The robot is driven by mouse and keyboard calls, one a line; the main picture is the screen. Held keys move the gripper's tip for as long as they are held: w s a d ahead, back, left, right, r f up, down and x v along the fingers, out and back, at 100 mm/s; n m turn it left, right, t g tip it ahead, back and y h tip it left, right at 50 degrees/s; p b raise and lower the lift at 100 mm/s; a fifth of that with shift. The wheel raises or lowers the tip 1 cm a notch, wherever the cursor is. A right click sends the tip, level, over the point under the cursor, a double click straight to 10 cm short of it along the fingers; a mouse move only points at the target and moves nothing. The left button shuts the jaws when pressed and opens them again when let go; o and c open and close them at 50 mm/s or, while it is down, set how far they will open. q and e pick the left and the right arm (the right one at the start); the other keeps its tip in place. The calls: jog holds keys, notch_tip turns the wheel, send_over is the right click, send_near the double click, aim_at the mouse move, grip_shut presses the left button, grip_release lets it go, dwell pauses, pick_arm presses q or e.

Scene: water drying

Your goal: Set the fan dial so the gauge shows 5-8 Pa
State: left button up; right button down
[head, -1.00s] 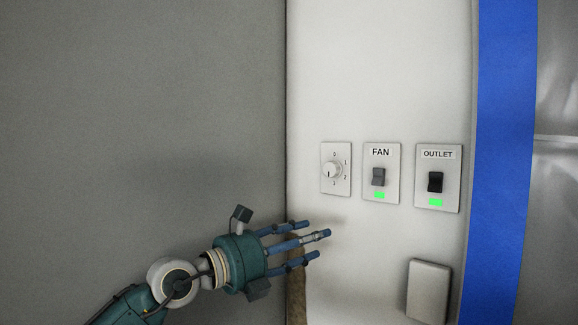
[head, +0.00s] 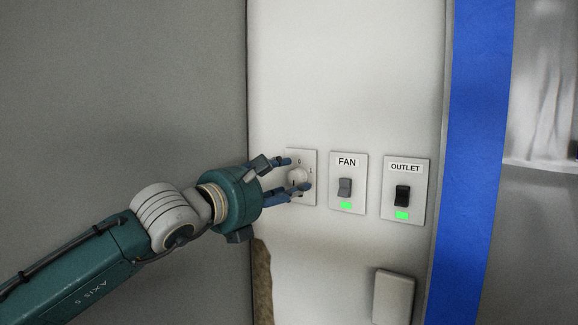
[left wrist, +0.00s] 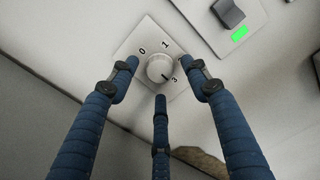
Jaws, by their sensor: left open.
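The fan dial (head: 298,176) is a round pale knob on a white wall plate numbered from 0. In the left wrist view the dial (left wrist: 160,68) sits between my spread fingers, with 0, 1 and 3 readable around it and a dark mark near the 3. My left gripper (head: 296,180) is open, its blue fingers around the dial and partly hiding its plate in the head view. I cannot tell whether any finger touches the knob. The gauge is not in view. My right gripper is not in view.
Right of the dial are a FAN switch (head: 344,187) and an OUTLET switch (head: 402,195), each with a green light. A blank pale box (head: 393,297) is lower on the wall. A blue vertical strip (head: 470,160) stands further right. The wall above the plates is clear.

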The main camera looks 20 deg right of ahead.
pick_arm(q)
jog(key=shift+p+x, duration=0.3)
jog(key=shift+x, duration=0.5)
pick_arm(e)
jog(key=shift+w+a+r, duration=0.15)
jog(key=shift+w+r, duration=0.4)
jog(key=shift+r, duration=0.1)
